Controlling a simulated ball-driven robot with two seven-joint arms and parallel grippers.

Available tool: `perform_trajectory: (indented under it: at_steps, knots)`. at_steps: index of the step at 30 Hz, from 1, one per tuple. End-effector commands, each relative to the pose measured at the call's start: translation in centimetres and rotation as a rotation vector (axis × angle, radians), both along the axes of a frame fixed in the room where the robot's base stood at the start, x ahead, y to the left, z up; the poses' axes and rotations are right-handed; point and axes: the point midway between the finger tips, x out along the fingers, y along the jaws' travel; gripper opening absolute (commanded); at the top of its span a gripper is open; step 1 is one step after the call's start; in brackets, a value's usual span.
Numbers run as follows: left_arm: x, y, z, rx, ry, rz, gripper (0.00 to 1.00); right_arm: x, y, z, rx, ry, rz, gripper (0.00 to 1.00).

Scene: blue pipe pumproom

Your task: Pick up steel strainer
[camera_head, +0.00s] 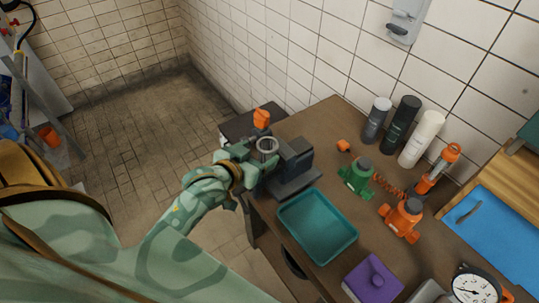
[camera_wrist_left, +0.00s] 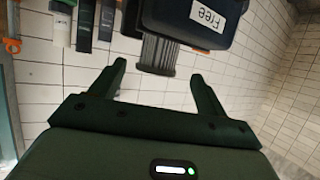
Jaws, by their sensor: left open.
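A grey, ring-shaped metal piece (camera_head: 267,144), which looks like the steel strainer, stands by the dark vise (camera_head: 297,165) at the workbench's left end. Its top is round and open; its lower part is hidden behind my gripper. My left gripper (camera_head: 256,158) is right beside it, on its near left side. In the left wrist view my left gripper (camera_wrist_left: 157,78) is open, with both fingers apart and nothing seen clamped between them. A ribbed grey block (camera_wrist_left: 158,54) shows beyond the fingertips; I cannot tell whether it is part of the strainer. My right gripper is not in view.
A teal tray (camera_head: 318,258) lies in front of the vise. Green (camera_head: 357,176) and orange (camera_head: 403,218) fittings, several bottles (camera_head: 400,125), a purple box (camera_head: 372,281) and a gauge (camera_head: 475,287) crowd the bench (camera_head: 325,125). A dark box labelled "Free" (camera_wrist_left: 165,18) shows in the wrist view.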

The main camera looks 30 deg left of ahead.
Motion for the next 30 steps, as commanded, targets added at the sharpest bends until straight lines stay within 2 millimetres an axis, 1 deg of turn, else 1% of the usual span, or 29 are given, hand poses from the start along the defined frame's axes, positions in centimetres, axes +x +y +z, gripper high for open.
perform_trajectory:
  at_steps: [1, 3, 8, 12, 15, 18, 24, 26, 27, 30]
  knots:
    - [0.7, 0.0, -0.4, 0.000, 0.000, 0.000, 0.75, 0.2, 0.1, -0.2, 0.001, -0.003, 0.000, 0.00]
    - [1.4, 0.0, -0.6, 0.000, 0.000, 0.000, 0.75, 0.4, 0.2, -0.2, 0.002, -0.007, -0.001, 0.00]
    - [2.6, -0.1, -1.0, -0.001, 0.000, 0.000, 0.75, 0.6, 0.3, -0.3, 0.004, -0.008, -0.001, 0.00]
    - [4.9, -0.4, -1.7, -0.002, -0.001, 0.001, 0.75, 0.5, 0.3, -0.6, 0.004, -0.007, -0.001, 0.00]
    - [6.2, -0.4, -2.3, -0.001, 0.000, 0.000, 0.75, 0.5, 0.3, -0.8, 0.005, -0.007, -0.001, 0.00]
    - [6.7, -0.4, -2.5, 0.000, 0.000, -0.001, 0.75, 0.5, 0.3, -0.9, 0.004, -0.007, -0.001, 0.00]
    - [6.7, -0.4, -2.5, 0.000, 0.000, 0.000, 0.75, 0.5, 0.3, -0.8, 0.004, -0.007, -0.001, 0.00]
    - [6.7, -0.4, -2.5, 0.000, 0.000, 0.000, 0.59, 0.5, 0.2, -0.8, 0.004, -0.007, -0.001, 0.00]
    - [6.7, -0.4, -2.5, 0.000, 0.000, 0.000, 0.47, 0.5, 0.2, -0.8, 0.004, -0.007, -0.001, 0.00]
    - [6.7, -0.4, -2.5, 0.000, 0.001, 0.000, 0.22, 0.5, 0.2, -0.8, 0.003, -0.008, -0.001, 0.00]
